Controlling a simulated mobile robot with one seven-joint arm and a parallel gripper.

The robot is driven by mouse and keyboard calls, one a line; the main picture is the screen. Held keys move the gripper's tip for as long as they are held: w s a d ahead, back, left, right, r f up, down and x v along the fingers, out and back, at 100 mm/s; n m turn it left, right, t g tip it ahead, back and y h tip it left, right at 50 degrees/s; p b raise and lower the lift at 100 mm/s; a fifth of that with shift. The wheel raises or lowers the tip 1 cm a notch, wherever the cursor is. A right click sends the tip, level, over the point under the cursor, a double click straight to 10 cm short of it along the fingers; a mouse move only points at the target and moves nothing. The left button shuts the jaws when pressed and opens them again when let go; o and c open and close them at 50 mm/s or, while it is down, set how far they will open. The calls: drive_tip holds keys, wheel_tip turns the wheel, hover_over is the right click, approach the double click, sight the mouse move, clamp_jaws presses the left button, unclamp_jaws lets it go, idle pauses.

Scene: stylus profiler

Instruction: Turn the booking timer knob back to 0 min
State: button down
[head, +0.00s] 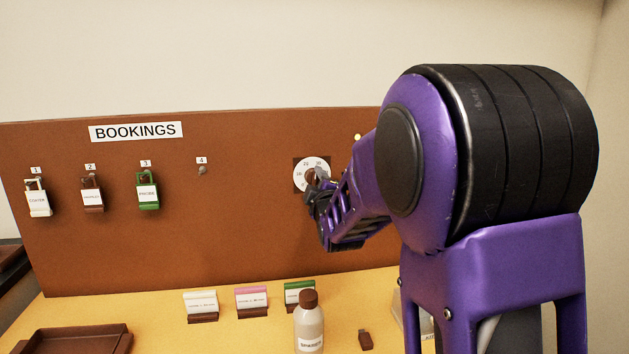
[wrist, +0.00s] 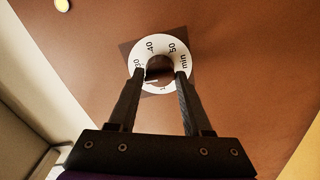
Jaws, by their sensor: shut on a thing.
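The booking timer is a white round dial (head: 301,174) on a dark square plate on the brown board, with a brown knob (head: 311,176) at its middle. In the wrist view the dial ring (wrist: 151,47) shows 40, 50 and "min" along its top and right. The knob (wrist: 159,69) sits between the fingertips. My gripper (head: 318,185) is at the dial, shut on the knob; it also shows in the wrist view (wrist: 159,75). The fingers cover part of the dial's lower side, and I cannot tell the exact minute the knob points to.
The brown board (head: 230,235) carries a BOOKINGS label (head: 136,132), three hanging padlock tags (head: 148,193) and an empty peg (head: 202,170) marked 4. Below, a bottle (head: 309,325), card stands (head: 251,300) and a brown tray (head: 80,341) stand on the yellow table.

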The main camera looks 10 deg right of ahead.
drive_tip(key=shift+n, duration=0.6)
drive_tip(key=n, duration=0.5)
drive_tip(key=shift+n, duration=0.4)
drive_tip(key=n, duration=0.3)
drive_tip(key=n, duration=0.4)
drive_tip(key=shift+n, duration=0.4)
drive_tip(key=n, duration=0.4)
drive_tip(key=shift+n, duration=0.3)
